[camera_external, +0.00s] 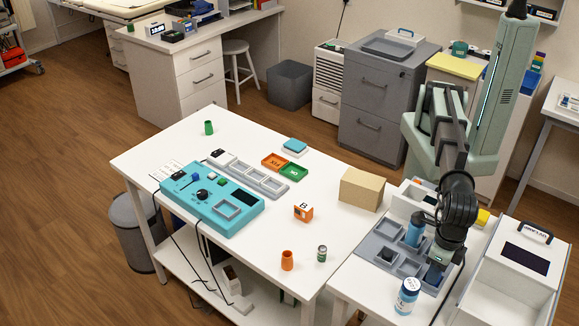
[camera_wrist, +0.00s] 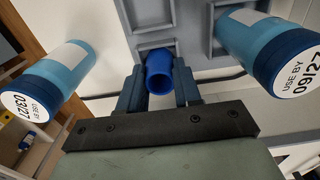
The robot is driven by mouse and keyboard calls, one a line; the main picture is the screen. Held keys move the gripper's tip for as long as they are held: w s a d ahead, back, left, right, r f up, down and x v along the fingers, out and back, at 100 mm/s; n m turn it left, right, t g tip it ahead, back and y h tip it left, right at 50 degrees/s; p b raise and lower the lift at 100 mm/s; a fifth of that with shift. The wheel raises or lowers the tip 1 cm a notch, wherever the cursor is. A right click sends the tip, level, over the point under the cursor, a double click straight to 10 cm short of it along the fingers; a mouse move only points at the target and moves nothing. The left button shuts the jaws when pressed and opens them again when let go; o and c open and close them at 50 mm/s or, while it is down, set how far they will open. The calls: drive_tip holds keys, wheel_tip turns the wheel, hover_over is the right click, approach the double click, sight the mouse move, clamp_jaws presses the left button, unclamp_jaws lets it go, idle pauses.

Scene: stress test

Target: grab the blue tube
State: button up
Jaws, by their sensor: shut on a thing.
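The blue tube (camera_wrist: 159,78) is a small, open-ended blue cylinder. In the wrist view it sits between the two dark fingers of my gripper (camera_wrist: 159,92), which are shut on it. In the external view my gripper (camera_external: 435,273) points down at the near right part of the grey compartment tray (camera_external: 385,236). There I cannot make out the tube apart from the fingers. Whether the tube still touches the tray floor cannot be told.
A blue bottle (camera_external: 415,230) stands in the tray just behind my gripper. Another with a white-labelled lid (camera_external: 407,296) stands in front. Both flank the fingers in the wrist view. A white open box (camera_external: 512,290) is at the right, a cardboard box (camera_external: 361,188) beyond the tray.

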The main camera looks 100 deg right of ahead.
drive_tip(key=shift+c, duration=1.3)
